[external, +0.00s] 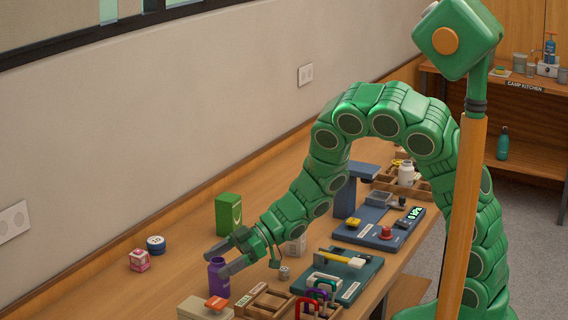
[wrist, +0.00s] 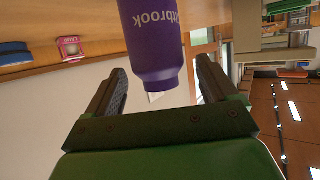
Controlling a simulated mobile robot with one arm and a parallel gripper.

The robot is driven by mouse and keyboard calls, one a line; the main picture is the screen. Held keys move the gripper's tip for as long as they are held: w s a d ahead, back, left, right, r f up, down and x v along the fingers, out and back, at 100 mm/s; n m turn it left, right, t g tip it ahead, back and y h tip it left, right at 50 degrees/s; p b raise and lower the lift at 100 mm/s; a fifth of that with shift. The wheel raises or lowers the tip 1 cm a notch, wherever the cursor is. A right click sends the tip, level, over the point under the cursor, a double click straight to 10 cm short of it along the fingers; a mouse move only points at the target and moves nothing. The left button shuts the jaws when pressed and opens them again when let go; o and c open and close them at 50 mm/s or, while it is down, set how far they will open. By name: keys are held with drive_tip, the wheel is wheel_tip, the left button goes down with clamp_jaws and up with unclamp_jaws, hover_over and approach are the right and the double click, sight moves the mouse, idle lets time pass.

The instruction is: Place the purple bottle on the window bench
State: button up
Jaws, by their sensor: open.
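The purple bottle (external: 219,280) stands upright near the front left of the long wooden bench (external: 186,272) along the wall below the window. My gripper (external: 215,261) is at the bottle's upper part, with its fingers spread. In the wrist view the bottle (wrist: 152,45) appears upside down, with its lettering inverted. It lies between and beyond the two open fingers of my gripper (wrist: 162,78), with a gap on each side.
A green box (external: 229,213), a blue-and-white tin (external: 156,245) and a pink-and-white cube (external: 139,260) stand behind the bottle. A small box with an orange item (external: 206,308), a wooden tray (external: 266,302) and a dark tool tray (external: 350,278) crowd the front. Bare wood lies left of the bottle.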

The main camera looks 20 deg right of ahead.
sight(209, 276)
drive_tip(key=shift+r, duration=2.35)
drive_tip(key=d+f, duration=0.2)
drive_tip(key=f, duration=0.1)
drive_tip(key=d+f, duration=0.2)
drive_tip(key=shift+w, duration=0.4)
drive_tip(key=shift+s+a+f, duration=0.15)
drive_tip(key=shift+a+f, duration=0.15)
drive_tip(key=shift+a, duration=0.15)
drive_tip(key=shift+x, duration=3.3)
drive_tip(key=c, duration=1.3)
drive_tip(key=shift+r, duration=5.05)
